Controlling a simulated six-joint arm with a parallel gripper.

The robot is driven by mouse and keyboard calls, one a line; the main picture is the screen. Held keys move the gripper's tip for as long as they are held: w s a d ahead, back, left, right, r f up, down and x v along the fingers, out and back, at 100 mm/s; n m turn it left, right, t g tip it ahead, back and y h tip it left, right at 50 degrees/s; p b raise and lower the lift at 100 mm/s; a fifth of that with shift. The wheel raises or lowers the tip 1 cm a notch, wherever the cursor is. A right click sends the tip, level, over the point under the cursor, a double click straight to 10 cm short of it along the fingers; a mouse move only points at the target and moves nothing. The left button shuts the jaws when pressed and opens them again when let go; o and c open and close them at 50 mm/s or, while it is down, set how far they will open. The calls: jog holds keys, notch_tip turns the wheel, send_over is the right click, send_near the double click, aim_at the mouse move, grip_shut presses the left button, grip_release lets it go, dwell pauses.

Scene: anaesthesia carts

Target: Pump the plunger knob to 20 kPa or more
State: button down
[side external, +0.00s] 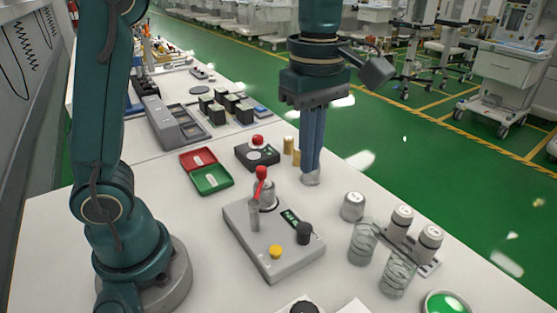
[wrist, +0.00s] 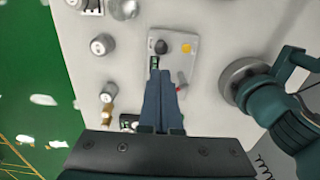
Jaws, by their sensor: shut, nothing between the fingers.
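A grey pump box (side external: 250,240) sits on the white bench and also shows in the wrist view (wrist: 171,72). A black knob (side external: 304,232) stands upright near its right corner, beside a small dark display (side external: 290,217) with green characters too small to read. The black knob also shows in the wrist view (wrist: 161,46), just beyond the fingertips. The box also carries a yellow button (side external: 275,251) and a red-tipped lever (side external: 262,173). My gripper (side external: 312,170) is shut and empty, pointing down behind the box in the side view, apart from the knob; it also shows in the wrist view (wrist: 161,73).
Clear jars (side external: 362,243) and metal-capped containers (side external: 401,221) stand right of the box. A red and green case (side external: 211,180), a dark box with a red button (side external: 257,150) and brass cylinders (side external: 289,146) lie behind it. A green button (side external: 445,303) is at the front right.

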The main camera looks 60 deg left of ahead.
dwell(0.6)
jog(key=s+a+r+m+t, duration=0.3)
jog(key=s, duration=0.3)
jog(key=s+a+f+m+t, duration=0.1)
jog(key=s+f+m, duration=0.3)
jog(key=m, duration=1.1)
jog(key=shift+a+f+t, duration=0.15)
jog(key=shift+f+t, duration=0.65)
jog(key=shift+f, duration=0.05)
